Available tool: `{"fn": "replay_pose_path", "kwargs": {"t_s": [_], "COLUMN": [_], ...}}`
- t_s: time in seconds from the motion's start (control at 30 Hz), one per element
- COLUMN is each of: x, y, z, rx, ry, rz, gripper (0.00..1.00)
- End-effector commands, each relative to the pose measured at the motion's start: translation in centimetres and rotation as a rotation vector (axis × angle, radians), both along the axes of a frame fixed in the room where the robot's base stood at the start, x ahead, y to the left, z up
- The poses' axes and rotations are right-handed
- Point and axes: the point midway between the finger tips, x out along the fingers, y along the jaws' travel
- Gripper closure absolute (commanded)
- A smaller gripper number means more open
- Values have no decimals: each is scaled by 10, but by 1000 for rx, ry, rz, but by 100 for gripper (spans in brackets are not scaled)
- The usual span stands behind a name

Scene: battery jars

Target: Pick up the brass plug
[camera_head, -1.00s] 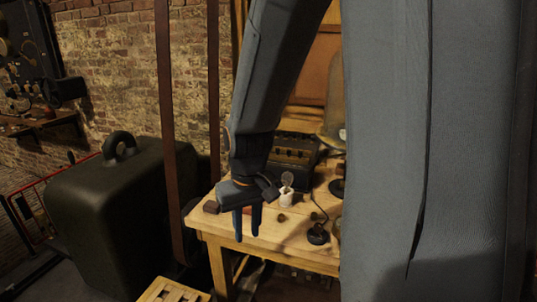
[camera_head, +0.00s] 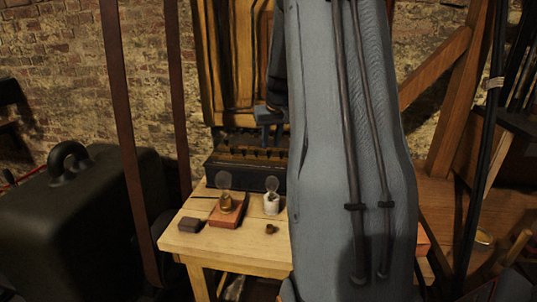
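A small brownish, brass-like piece (camera_head: 271,229) lies on the light wooden table (camera_head: 245,246), in front of a white lamp holder; it may be the brass plug, but it is too small to be sure. My arm also hides the right part of the table.
On the table are a brass-based bulb (camera_head: 227,200) on a red block, a white lamp holder (camera_head: 271,203), a dark block (camera_head: 190,225) and a long dark battery box (camera_head: 245,165). A big black case (camera_head: 90,225) stands left. A workbench (camera_head: 450,205) is at right.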

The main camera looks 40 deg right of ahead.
Motion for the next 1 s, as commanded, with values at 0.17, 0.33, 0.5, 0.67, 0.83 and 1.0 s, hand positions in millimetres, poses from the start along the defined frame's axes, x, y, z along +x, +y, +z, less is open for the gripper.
{"fn": "replay_pose_path", "kwargs": {"t_s": [0.17, 0.33, 0.5, 0.67, 0.83, 1.0], "x": [8, 14, 16, 16, 16, 16], "y": [-3, -7, -8, -8, -8, -8], "z": [-20, -37, -42, -42, -42, -41], "rx": [3, 1, 0, 0, 0, 0], "ry": [4, 2, 0, 1, 1, 1], "rz": [0, -1, -1, -1, -1, -1], "gripper": [76, 76, 76, 77, 100, 100]}}
